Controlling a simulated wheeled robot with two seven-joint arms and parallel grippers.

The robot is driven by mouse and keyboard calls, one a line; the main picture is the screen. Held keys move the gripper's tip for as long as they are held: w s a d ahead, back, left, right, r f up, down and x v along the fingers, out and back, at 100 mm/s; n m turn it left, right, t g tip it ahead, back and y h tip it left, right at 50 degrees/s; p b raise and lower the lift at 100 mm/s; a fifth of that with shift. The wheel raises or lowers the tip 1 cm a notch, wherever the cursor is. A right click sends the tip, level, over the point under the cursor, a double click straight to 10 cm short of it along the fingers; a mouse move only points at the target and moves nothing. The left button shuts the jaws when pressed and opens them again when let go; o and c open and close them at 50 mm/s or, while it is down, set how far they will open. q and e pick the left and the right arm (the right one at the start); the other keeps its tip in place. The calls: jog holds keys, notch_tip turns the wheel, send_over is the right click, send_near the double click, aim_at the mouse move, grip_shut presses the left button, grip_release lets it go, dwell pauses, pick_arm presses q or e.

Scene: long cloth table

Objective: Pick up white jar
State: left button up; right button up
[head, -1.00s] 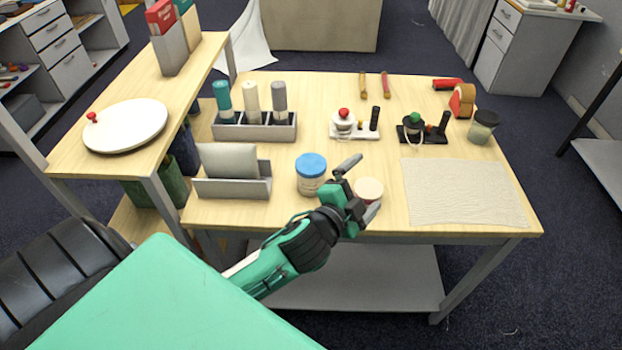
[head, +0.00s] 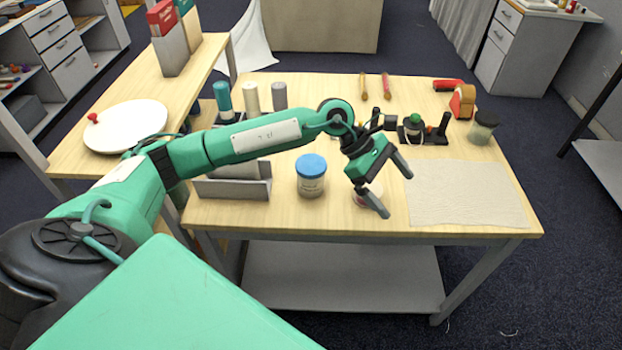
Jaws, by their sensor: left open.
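A small jar with a pale, whitish lid (head: 375,190) stands near the front edge of the table, right of a blue-lidded jar (head: 311,177). My left gripper (head: 396,192) is open over the pale-lidded jar, its fingers pointing down and to the right. One finger crosses in front of the jar and hides part of it. I cannot tell whether the jar is between the fingers or below them. The blue-lidded jar stands clear of the gripper. My right gripper is not in view.
A beige cloth (head: 467,193) lies to the right. A dark-lidded jar (head: 482,128) stands at the back right. Behind my arm are a grey holder with several bottles (head: 251,97) and a black stand (head: 436,134). A grey sorter (head: 250,188) stands left.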

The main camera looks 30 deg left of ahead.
pick_arm(q)
jog(key=w+a+m+y, duration=0.1)
jog(key=w+a+y, duration=0.3)
jog(key=a, duration=0.7)
jog(key=y, duration=0.6)
send_near(311, 164)
jog(key=shift+w+a+f+g, duration=0.25)
jog(key=shift+w+f+g, duration=0.05)
notch_tip(311, 164, down, 8)
jog(key=shift+d+r+p, duration=0.1)
jog(key=shift+r+p, duration=0.1)
jog(key=shift+p, duration=0.95)
notch_tip(311, 164, down, 5)
jog(key=p, duration=0.2)
jog(key=shift+r+p, duration=0.15)
jog(key=shift+p, duration=0.15)
jog(key=shift+f, duration=0.35)
jog(key=shift+c, duration=0.4)
jog(key=c, duration=1)
